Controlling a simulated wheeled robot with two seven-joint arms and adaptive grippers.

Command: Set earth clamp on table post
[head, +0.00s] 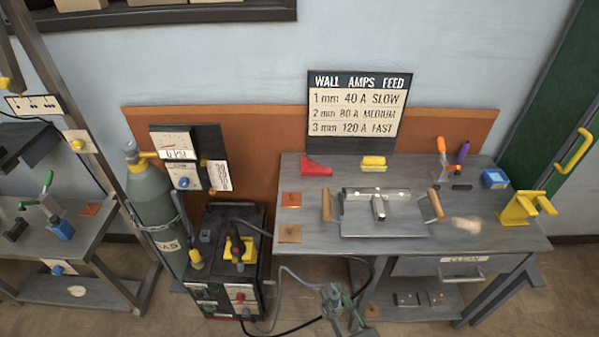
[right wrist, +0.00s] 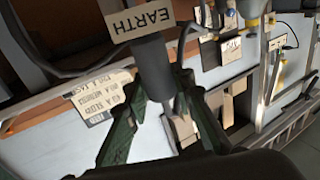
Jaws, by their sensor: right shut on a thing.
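My right gripper (head: 338,305) is at the bottom of the head view, in front of the workbench and below its top. In the right wrist view its green fingers (right wrist: 158,88) are shut on the earth clamp (right wrist: 152,62), a dark grey cylindrical body with a tag reading EARTH. In the head view the clamp is too small to tell from the gripper. The workbench (head: 300,255) has a grey top. A yellow bracket-like post (head: 517,208) stands at its right edge; I cannot tell whether this is the table post. My left gripper is not in view.
A dark welding machine (head: 225,275) with cables (head: 290,285) stands left of the bench, beside a green gas cylinder (head: 150,205). A plate fixture (head: 385,215) with wooden handles fills the bench's middle. A drawer (head: 465,268) is under the right side.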

